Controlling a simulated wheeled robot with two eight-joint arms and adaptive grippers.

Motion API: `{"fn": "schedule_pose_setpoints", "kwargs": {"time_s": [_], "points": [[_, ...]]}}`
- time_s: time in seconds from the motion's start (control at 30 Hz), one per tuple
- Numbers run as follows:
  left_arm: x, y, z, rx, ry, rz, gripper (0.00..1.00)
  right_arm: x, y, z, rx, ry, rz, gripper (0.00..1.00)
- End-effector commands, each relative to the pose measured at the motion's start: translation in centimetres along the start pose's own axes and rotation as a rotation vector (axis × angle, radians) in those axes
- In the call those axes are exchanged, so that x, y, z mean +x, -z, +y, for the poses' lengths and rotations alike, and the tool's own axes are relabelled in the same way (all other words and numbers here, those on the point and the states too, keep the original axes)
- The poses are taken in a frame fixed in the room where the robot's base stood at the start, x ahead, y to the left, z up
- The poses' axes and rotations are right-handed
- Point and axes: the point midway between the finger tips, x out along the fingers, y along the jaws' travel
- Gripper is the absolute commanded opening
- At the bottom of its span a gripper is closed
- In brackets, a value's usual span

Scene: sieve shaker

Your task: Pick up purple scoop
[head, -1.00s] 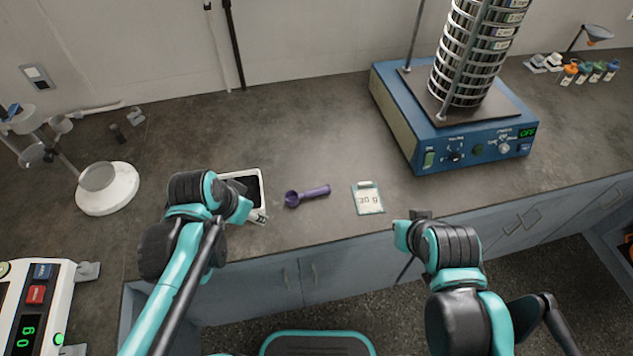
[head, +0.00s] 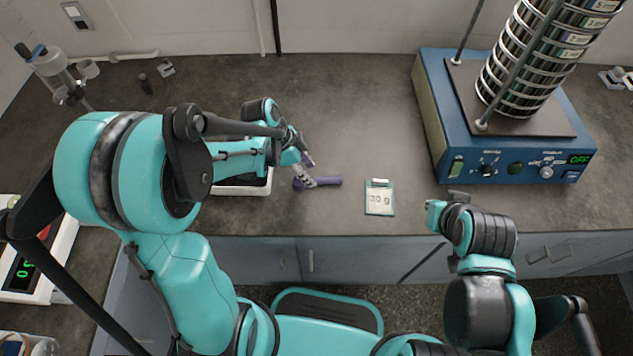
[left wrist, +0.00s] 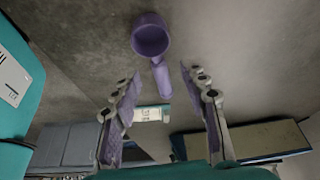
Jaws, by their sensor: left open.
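The purple scoop (head: 327,182) lies on the grey bench top, its handle pointing right in the head view. My left gripper (head: 308,172) is over the cup end of the scoop and partly hides it. In the left wrist view the scoop's round cup (left wrist: 150,36) is beyond the fingertips and its handle runs back between the two open fingers (left wrist: 160,75). The fingers are apart and hold nothing. My right gripper (head: 444,207) is at the bench's front edge, right of the scoop, away from it; its fingers are too small to judge.
A card marked 30 g (head: 380,198) lies right of the scoop. A tray (head: 262,188) is left of it, mostly under my left arm. The blue sieve shaker (head: 455,125) stands at the right. A balance (head: 30,265) is at the far left. Bench behind the scoop is clear.

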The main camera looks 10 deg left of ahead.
Motion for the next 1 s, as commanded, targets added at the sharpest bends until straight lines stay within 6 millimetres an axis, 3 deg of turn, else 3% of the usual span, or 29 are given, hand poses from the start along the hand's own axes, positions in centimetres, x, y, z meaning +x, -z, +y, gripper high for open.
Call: {"fn": "schedule_pose_setpoints", "kwargs": {"time_s": [0.2, 0.47, 0.63, 1.0], "points": [[3.7, -0.2, 0.2, 0.001, 0.0, 0.0, 0.44, 1.8, -1.3, 0.0, 0.0, 0.0, 0.0, 0.0], [4.0, -0.1, 0.2, -0.001, 0.001, 0.0, 0.44, 1.8, -1.3, 0.0, 0.0, 0.0, 0.0, 0.0], [4.0, -0.1, 0.2, -0.001, 0.001, 0.0, 0.02, 1.8, -1.3, 0.0, 0.0, 0.0, 0.0, 0.0], [3.9, -0.1, 0.2, -0.002, 0.001, 0.0, 0.0, 1.8, -1.3, 0.0, 0.0, 0.0, 0.0, 0.0]]}}
